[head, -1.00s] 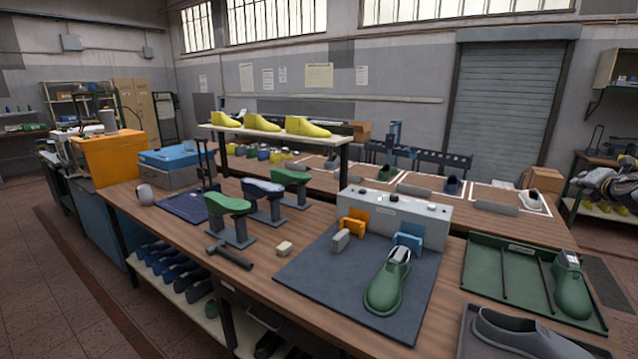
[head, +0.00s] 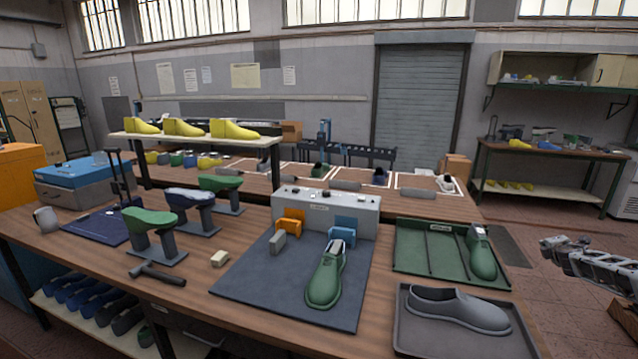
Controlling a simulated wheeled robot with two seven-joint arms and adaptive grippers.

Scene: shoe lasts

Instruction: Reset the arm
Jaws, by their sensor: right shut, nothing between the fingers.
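My right gripper (head: 548,244) shows at the right edge of the head view, with its fingers pointing left. It is shut and empty, held clear of the table, to the right of the green tray. The rest of my right arm is cut off by the frame edge. My left gripper is not in view.
The wooden bench (head: 190,283) holds a dark mat (head: 250,288) with a green shoe (head: 326,276), a green tray (head: 425,248) with another green shoe (head: 481,254), and a grey tray (head: 420,338) with a grey shoe (head: 458,309). Open floor lies right of the bench.

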